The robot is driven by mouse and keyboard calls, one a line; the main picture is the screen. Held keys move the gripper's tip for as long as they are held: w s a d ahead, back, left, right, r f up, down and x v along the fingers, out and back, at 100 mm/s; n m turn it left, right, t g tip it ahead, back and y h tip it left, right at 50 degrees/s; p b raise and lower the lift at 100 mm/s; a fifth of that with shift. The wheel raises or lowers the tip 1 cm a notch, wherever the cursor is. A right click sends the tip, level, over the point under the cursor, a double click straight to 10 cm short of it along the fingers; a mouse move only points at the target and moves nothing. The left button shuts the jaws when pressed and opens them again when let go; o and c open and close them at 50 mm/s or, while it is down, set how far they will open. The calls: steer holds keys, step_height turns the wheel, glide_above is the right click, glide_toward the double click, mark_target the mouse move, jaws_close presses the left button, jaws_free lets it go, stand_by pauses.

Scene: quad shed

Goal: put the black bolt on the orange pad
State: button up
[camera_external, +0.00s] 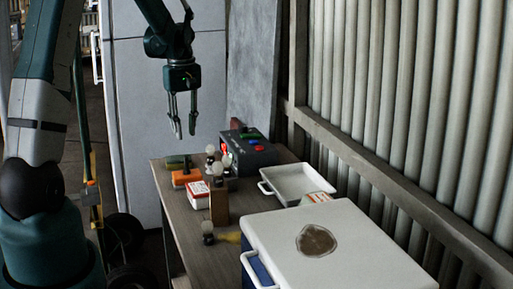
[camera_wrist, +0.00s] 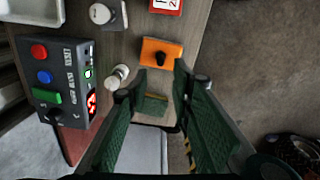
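The orange pad (camera_external: 181,181) lies near the table's far left part; it also shows at the upper middle of the wrist view (camera_wrist: 148,46). A small black upright piece, seemingly the black bolt (camera_wrist: 160,58), stands on the pad. In the external view it is a dark stub (camera_external: 187,164) on the pad. My gripper (camera_external: 184,133) points down, high above the table's far end. Its fingers are apart with nothing held between them, as the wrist view (camera_wrist: 152,85) also shows. A green block (camera_wrist: 151,105) shows beyond the gap between the fingers.
A control box (camera_external: 248,151) with coloured buttons and a white tray (camera_external: 297,174) stand to the right. A red-and-white box (camera_external: 198,196), a brown block (camera_external: 219,207) and several pale-topped knobs stand near the pad. A white-lidded cooler (camera_external: 355,235) fills the near right.

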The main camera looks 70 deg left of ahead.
steer(key=w+d+r+m+t+y, duration=0.1)
steer(key=w+d+r+m, duration=0.3)
steer(key=d, duration=0.7)
steer(key=w+d+r+m+t, duration=0.1)
steer(key=w+d+r+m, duration=0.1)
steer(key=d+r, duration=0.65)
steer(key=w+d+r+m+t+y, duration=0.1)
steer(key=w+d+r+m, duration=0.25)
steer(key=d, duration=0.85)
steer(key=s+d+r+m+t, duration=0.1)
steer(key=s+d+m, duration=0.2)
steer(key=d, duration=0.6)
steer(key=s+d+r+m+t+h, duration=0.1)
steer(key=s+d+m, duration=0.3)
steer(key=d, duration=0.6)
steer(key=s+d+r+m+t+h, duration=0.1)
steer(key=s+d+m+t, duration=0.1)
steer(key=d, duration=0.8)
steer(key=shift+s+d+m, duration=0.2)
steer(key=shift+s+m, duration=0.45)
steer(key=shift+s, duration=0.25)
steer(key=shift+f+b, duration=0.75)
steer(key=shift+b, duration=0.15)
